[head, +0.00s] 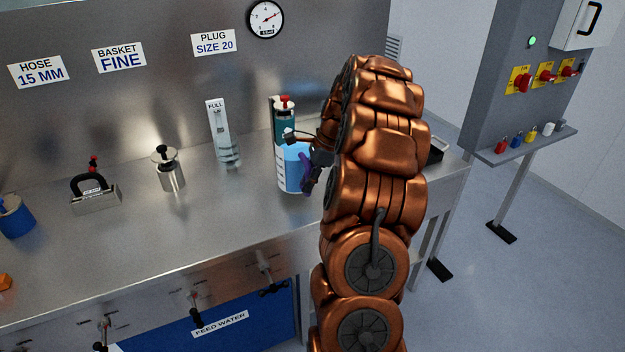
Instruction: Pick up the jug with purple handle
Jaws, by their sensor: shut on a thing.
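The jug (291,170) is a clear container with blue contents and a purple handle (306,174) on its right side. It is on or just above the steel bench, right of the middle; I cannot tell whether its base touches the bench. My gripper (311,163) is at the handle side of the jug and is shut on the purple handle. My copper-coloured arm hides most of the gripper and what lies behind it.
A teal cylinder with a red top (285,118) stands just behind the jug. A clear gauge marked FULL (219,133), a steel canister (170,172) and a black-handled block (95,197) stand to the left. A grey control post (512,95) stands right of the bench (240,215).

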